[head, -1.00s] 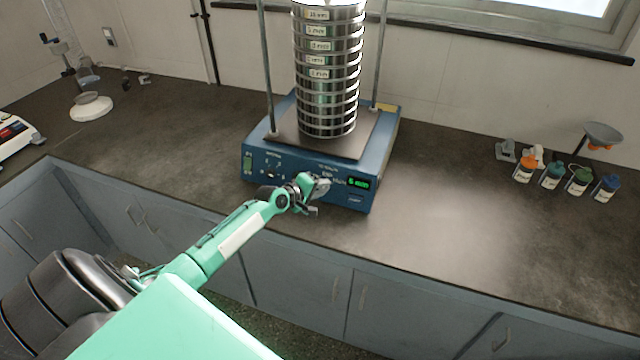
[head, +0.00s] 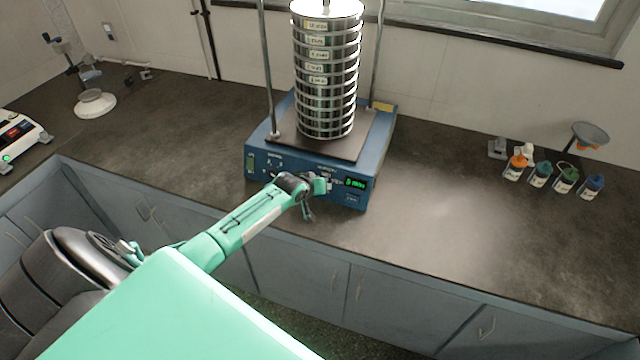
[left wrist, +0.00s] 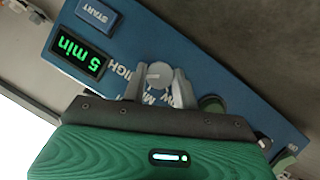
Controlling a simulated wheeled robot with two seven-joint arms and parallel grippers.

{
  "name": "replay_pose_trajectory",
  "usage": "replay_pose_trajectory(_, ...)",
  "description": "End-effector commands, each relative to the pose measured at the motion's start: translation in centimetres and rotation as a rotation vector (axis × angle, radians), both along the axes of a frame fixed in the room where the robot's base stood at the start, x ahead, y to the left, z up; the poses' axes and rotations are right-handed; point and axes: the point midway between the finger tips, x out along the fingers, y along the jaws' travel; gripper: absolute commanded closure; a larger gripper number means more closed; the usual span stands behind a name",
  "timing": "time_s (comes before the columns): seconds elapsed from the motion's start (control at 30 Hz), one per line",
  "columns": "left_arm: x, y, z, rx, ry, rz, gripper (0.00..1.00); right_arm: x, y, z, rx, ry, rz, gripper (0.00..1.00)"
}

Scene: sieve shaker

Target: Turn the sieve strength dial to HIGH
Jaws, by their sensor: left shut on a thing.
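The blue sieve shaker (head: 262,165) stands on the dark bench with a tall stack of metal sieves (head: 326,80) on its plate. My left gripper (head: 322,186) is at its front panel, left of the green "5 min" display (head: 355,183). In the left wrist view, my left gripper (left wrist: 160,88) is shut on the grey strength dial (left wrist: 159,74), one finger on each side. The word HIGH (left wrist: 121,72) is printed beside the dial; other lettering is partly covered by the fingers. I cannot tell where the dial points. My right gripper is not in view.
A START button (left wrist: 96,14) sits beyond the display. Several small capped bottles (head: 565,180) stand at the right of the bench. A white instrument (head: 18,135) and a stand with a round white base (head: 95,104) are at the left.

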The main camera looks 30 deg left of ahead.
Motion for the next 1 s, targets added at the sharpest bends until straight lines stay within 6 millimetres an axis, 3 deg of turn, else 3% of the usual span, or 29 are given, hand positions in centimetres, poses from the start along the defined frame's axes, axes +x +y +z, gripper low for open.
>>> replay_pose_trajectory(0.73,-0.04,-0.12,-0.12,0.075,0.02,-0.03,0.94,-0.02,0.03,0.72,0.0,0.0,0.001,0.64)
replay_pose_trajectory(0.77,-0.04,-0.11,-0.12,0.075,0.02,-0.03,0.66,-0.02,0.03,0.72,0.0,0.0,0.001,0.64)
replay_pose_trajectory(0.83,-0.04,-0.1,-0.11,0.075,0.02,-0.03,0.52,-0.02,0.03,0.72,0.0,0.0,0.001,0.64)
replay_pose_trajectory(1.0,-0.01,-0.08,-0.06,0.074,0.019,-0.029,0.5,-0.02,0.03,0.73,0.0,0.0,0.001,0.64)
